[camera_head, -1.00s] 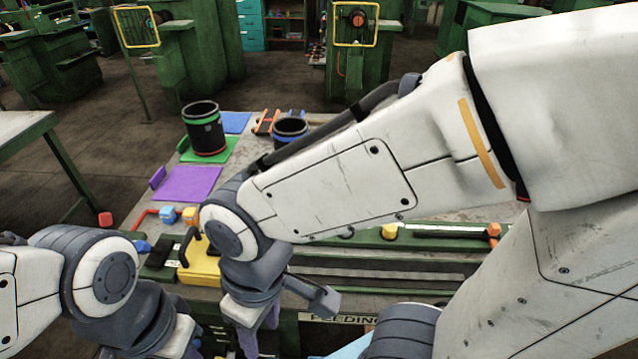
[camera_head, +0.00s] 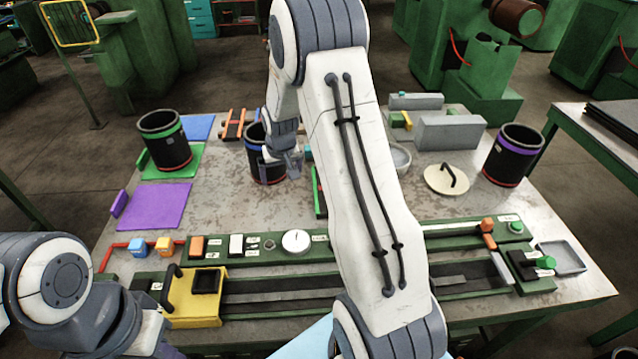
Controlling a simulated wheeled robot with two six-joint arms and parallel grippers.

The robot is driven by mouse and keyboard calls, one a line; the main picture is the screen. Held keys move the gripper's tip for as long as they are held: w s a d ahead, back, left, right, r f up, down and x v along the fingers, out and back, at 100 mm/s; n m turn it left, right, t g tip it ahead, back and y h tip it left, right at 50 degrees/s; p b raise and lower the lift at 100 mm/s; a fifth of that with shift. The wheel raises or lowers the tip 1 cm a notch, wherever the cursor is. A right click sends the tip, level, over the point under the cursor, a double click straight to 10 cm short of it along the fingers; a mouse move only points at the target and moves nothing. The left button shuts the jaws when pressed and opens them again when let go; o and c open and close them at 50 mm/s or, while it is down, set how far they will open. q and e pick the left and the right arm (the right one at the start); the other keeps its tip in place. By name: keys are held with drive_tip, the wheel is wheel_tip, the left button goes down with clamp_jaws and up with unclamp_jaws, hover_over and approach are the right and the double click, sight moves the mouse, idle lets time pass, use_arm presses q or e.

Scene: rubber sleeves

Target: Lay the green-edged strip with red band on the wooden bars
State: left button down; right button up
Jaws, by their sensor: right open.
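The black sleeve (camera_head: 167,152) with a green band and a red lower band stands upright on a green mat (camera_head: 190,167) at the back left. The wooden bars (camera_head: 234,125) lie at the back, right of that sleeve, and are partly hidden. My right gripper (camera_head: 284,168) is open, in front of a black sleeve with a blue band (camera_head: 258,150); I cannot tell whether it touches it. It is right of the green-banded sleeve and apart from it. Of my left arm, only links show at the lower left; its gripper is not visible.
A purple-banded black sleeve (camera_head: 513,158) stands at the right. Grey blocks (camera_head: 450,133) and a round lid (camera_head: 446,179) lie nearby. A purple mat (camera_head: 155,206) is empty. A control panel and a yellow block (camera_head: 196,312) line the front edge. My right arm hides the middle.

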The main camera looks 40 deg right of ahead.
drive_tip(key=d+f+m, duration=0.1)
drive_tip(key=d+f, duration=0.2)
drive_tip(key=d, duration=0.2)
drive_tip(key=d+f+m+h+p, duration=0.1)
drive_tip(key=d+f, duration=0.2)
drive_tip(key=d, duration=0.2)
drive_tip(key=w+d+f+m, duration=0.1)
drive_tip(key=d+f, duration=0.3)
drive_tip(key=d, duration=0.1)
drive_tip(key=shift+d, duration=0.25)
drive_tip(key=shift+w+d+f+p, duration=0.15)
drive_tip(key=shift+f+p, duration=0.15)
drive_tip(key=shift+f, duration=0.3)
drive_tip(key=shift+w+d+f+p, duration=0.1)
drive_tip(key=shift+w+f+p, duration=0.05)
drive_tip(key=shift+f+p, duration=0.35)
drive_tip(key=p+x, duration=0.1)
drive_tip(key=x, duration=0.2)
drive_tip(key=shift+d+f, duration=0.1)
drive_tip(key=shift+f, duration=0.05)
drive_tip(key=shift+w+f, duration=0.15)
drive_tip(key=shift+f, duration=0.25)
drive_tip(key=shift+t, duration=0.3)
drive_tip(key=c, duration=1.3)
drive_tip(key=shift+r, duration=0.1)
